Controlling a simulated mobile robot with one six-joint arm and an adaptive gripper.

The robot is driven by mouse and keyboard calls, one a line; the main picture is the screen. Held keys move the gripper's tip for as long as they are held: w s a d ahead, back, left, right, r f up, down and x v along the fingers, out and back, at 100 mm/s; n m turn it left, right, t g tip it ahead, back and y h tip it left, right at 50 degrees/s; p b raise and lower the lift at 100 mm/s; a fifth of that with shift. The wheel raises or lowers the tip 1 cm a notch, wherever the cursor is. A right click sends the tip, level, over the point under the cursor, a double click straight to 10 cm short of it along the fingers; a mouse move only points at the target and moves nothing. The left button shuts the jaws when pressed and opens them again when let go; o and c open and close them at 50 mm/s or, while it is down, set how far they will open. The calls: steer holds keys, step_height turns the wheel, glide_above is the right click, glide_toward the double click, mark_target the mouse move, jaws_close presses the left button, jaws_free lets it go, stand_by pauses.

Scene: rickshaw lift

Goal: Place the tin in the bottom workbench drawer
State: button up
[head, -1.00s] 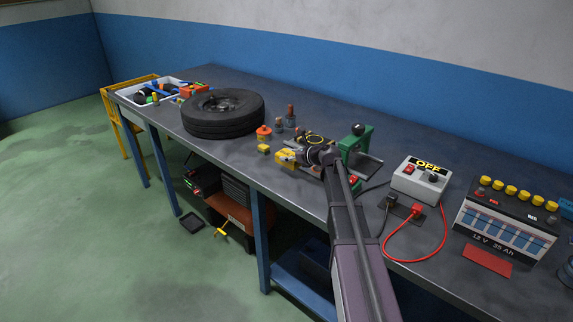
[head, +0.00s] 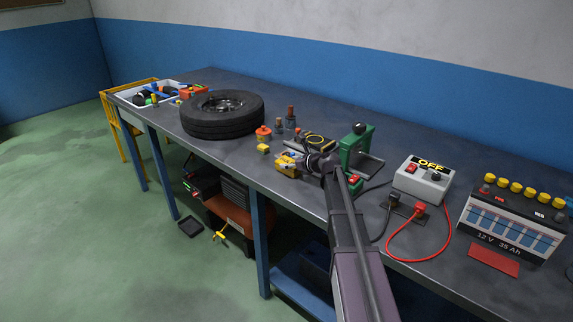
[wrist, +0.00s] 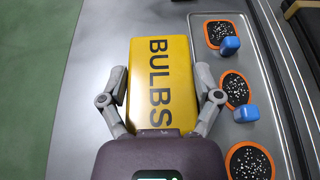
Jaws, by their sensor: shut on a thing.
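The tin is a yellow block lettered BULBS (wrist: 155,85), lying with its lettered face up in the wrist view. In the head view the yellow tin (head: 287,166) is near the front edge of the workbench (head: 185,147). My gripper (wrist: 160,88) has one finger against each long side of the tin and is shut on it. In the head view my gripper (head: 303,162) is partly hidden by my arm. I cannot tell if the tin touches the bench top. I cannot make out the bottom drawer in either view.
A tyre (head: 222,113) lies left of the tin. A green tool (head: 357,148), a grey switch box (head: 423,180) with a red cable and a battery (head: 512,222) stand to the right. A grey tray with orange-rimmed patches (wrist: 237,88) is beside the tin. Open green floor (head: 90,230) lies in front.

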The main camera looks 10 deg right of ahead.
steer(key=shift+f, duration=0.15)
steer(key=o, duration=1)
steer(key=shift+r, duration=0.25)
steer(key=p+v, duration=0.4)
steer(key=v, duration=0.7)
steer(key=shift+d+r+p, duration=0.1)
steer(key=shift+p, duration=0.2)
steer(key=shift+s+d, duration=0.2)
steer(key=shift+s, duration=0.1)
